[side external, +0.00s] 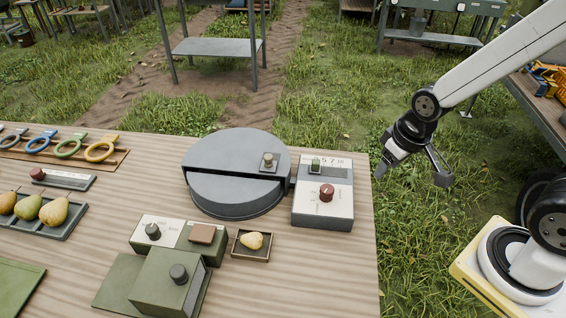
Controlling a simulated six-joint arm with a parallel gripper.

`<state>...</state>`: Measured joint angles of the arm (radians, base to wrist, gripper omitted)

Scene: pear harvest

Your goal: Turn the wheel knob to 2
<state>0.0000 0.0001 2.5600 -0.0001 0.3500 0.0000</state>
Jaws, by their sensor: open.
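A red knob (326,193) stands on a grey and white control box (338,215) at the right edge of the table, beside a round grey drum (222,193). Small marks surround the knob, but they are too small to read, as is its setting. No label that I can read says which knob is the wheel knob. My gripper (411,175) is open and empty. It hangs to the right of the control box, past the table edge and apart from the knob.
Two dark knobs (153,231) (179,273) sit on green boxes at the front. A small tray (236,256) holds a yellow fruit (251,240). A pear tray (70,231) and colored rings (100,151) are at left. Grass lies beyond the wooden table (320,275).

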